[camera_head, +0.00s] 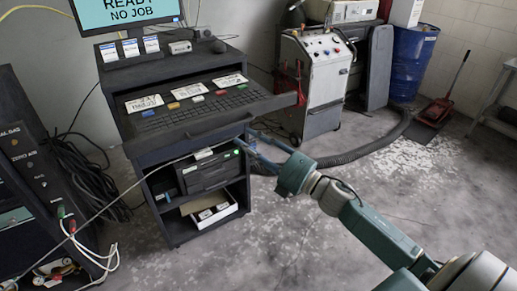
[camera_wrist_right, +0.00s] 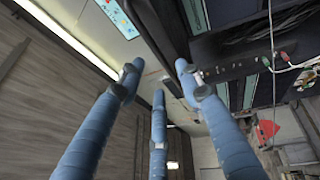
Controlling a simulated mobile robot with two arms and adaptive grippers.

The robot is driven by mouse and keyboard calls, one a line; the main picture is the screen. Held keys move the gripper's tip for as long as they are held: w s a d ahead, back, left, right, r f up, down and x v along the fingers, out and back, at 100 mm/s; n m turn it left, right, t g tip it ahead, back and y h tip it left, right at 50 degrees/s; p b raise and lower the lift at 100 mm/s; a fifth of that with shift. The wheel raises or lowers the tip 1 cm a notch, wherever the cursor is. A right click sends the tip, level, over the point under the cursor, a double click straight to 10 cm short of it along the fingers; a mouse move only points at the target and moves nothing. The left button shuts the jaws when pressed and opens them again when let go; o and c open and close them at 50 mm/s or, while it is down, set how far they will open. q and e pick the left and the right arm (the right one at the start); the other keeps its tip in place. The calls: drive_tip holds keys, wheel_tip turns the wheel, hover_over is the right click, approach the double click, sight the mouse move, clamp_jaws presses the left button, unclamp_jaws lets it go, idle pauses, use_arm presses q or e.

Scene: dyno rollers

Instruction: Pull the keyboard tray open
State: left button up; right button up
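The keyboard tray (camera_head: 215,124) sticks out of the dark cabinet under the monitor shelf in the head view. A dark keyboard (camera_head: 240,97) with coloured blocks and white cards lies on it. My right gripper (camera_head: 246,143) is just below the tray's front edge, partly hidden by its own wrist. In the right wrist view, the three blue fingers of the right gripper (camera_wrist_right: 157,80) are spread apart, with a dark edge running between them. I cannot tell whether they touch it. My left gripper is not in view.
The cabinet's lower shelves hold a dark device (camera_head: 208,172) and a white box (camera_head: 213,211). A monitor (camera_head: 125,12) stands on top. A wheeled grey machine (camera_head: 318,85) and a blue barrel (camera_head: 410,60) stand behind. Loose cables hang at the left.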

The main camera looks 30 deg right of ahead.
drive_tip(key=v, duration=0.3)
drive_tip(key=shift+s+d+f, duration=0.1)
drive_tip(key=shift+s+d, duration=0.05)
drive_tip(key=shift+s, duration=0.1)
